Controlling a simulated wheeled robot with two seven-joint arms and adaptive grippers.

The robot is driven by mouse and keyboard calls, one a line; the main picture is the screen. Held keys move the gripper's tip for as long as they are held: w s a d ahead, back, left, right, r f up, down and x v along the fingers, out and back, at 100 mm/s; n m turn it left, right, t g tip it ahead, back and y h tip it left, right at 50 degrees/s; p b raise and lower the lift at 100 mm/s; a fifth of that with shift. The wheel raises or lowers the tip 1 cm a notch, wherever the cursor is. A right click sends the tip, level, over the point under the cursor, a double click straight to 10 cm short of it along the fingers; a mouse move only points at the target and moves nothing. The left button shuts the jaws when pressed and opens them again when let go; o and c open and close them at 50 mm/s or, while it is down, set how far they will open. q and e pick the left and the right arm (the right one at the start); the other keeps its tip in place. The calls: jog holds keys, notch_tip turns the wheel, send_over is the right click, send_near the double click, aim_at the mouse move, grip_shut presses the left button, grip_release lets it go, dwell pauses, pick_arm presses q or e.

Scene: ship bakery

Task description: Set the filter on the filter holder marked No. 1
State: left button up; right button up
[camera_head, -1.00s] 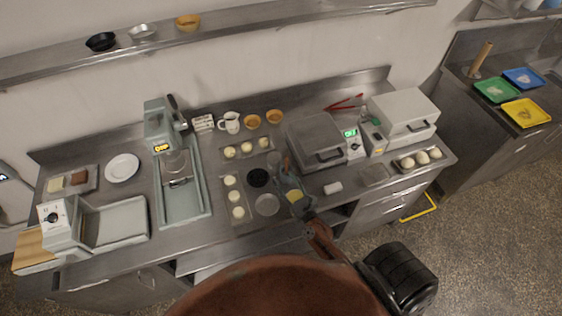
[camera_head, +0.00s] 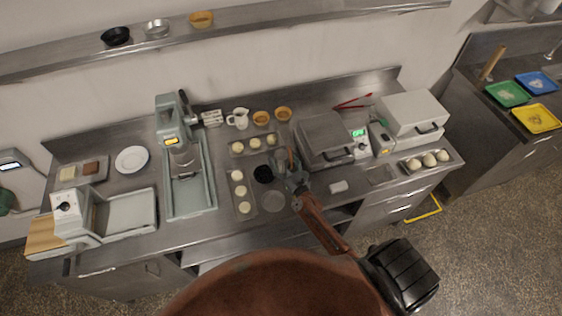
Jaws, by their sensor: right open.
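My right gripper (camera_head: 286,160) reaches over the middle of the counter, open, with nothing seen between its fingers. It is just left of a grey lidded machine (camera_head: 324,140). A black round dish (camera_head: 263,174) and a grey round dish (camera_head: 273,200) lie left of and below it on the counter. I cannot tell which thing is the filter or the holder marked No. 1; no such marking is legible. A grey-green machine (camera_head: 170,116) with a yellow display stands further left. My left gripper is not in view.
Trays of pale dough balls (camera_head: 257,142) lie close left of the gripper. Orange bowls (camera_head: 261,117) and a white jug (camera_head: 238,118) stand behind. A white plate (camera_head: 131,159) is at left. Coloured trays (camera_head: 507,93) are far right.

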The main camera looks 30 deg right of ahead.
jog(key=shift+c, duration=0.3)
jog(key=c, duration=1.4)
jog(key=shift+c, duration=1)
jog(key=shift+r, duration=0.1)
